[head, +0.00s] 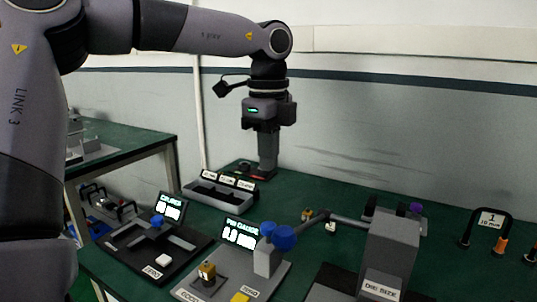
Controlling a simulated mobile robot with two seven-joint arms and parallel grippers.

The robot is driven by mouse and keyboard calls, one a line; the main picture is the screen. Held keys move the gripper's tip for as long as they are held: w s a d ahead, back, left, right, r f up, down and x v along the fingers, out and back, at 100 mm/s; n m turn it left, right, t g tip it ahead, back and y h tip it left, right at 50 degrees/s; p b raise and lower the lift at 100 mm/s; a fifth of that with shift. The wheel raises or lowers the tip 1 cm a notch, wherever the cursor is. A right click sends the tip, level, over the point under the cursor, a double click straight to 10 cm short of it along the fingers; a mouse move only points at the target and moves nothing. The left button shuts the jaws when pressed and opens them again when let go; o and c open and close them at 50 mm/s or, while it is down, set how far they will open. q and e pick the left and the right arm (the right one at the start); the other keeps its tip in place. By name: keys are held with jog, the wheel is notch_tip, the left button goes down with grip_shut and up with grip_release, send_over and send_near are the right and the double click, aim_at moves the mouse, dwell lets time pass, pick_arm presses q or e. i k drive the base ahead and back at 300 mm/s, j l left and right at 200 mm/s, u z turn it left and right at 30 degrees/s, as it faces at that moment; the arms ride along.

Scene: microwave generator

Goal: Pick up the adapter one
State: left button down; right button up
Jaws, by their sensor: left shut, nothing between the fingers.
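My left gripper (266,174) hangs straight down from the arm that comes in from the left. Its fingers are shut with nothing visible between them. The fingertips are near the back edge of the green table, just behind a labelled tray (206,197); I cannot tell whether they touch anything. A black arch-shaped holder with a card reading "1" and "10 mm" (490,218) stands at the far right, well away from the gripper. An orange-and-dark piece (501,246) stands at it. I cannot tell for sure which piece is adapter one. My right gripper is not in view.
A caliper station (158,250) and a pin gauge station (205,287) with lit displays stand at the front. A grey block marked "DIE SIZE" (391,250) with a blue-knobbed lever stands right of centre. The wall closes off the back. The back right tabletop is mostly clear.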

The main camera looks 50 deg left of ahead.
aim_at(207, 271)
jog(key=k, duration=1)
